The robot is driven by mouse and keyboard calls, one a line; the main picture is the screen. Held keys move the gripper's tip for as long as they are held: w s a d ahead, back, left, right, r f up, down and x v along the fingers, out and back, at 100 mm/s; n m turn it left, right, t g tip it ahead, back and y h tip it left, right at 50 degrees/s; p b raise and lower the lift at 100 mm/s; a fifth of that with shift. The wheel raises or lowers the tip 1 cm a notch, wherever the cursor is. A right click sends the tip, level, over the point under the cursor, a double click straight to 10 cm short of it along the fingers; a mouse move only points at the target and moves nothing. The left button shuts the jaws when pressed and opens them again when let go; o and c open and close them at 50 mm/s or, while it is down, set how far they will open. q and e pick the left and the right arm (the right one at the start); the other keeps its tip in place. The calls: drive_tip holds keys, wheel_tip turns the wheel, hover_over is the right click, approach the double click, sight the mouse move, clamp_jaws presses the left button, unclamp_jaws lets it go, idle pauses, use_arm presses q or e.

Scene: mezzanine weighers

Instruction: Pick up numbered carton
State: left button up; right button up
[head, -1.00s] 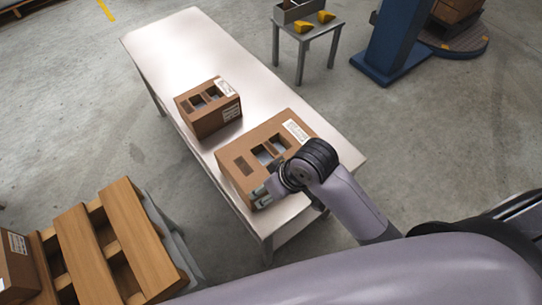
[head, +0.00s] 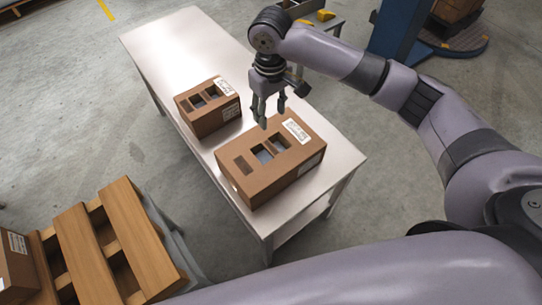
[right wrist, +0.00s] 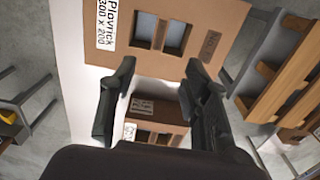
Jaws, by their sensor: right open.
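Two brown cartons stand on a pale table (head: 160,45) in the head view. The larger carton (head: 285,170) is nearer, with open slots in its top and a white label; in the right wrist view this carton (right wrist: 222,18) fills the top, with a "Playrick 300 x 200" label and a dark mark starting "No". The smaller carton (head: 204,122) stands behind it to the left; it also shows in the right wrist view (right wrist: 172,108). My right gripper (head: 271,113) is open and empty, pointing down near the larger carton's far edge. My left gripper is out of view.
A wooden pallet (head: 85,240) with another carton (head: 14,262) is at lower left. A small grey table with yellow items (head: 323,15) and a blue weigher post (head: 398,38) stand at the back right. The table's far left end is clear.

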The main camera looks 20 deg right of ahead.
sight(271, 147)
wheel_tip(271, 147, down, 17)
drive_tip(key=shift+f+p, duration=0.1)
drive_tip(key=shift+p, duration=0.25)
clamp_jaws()
idle(0.7)
idle(0.6)
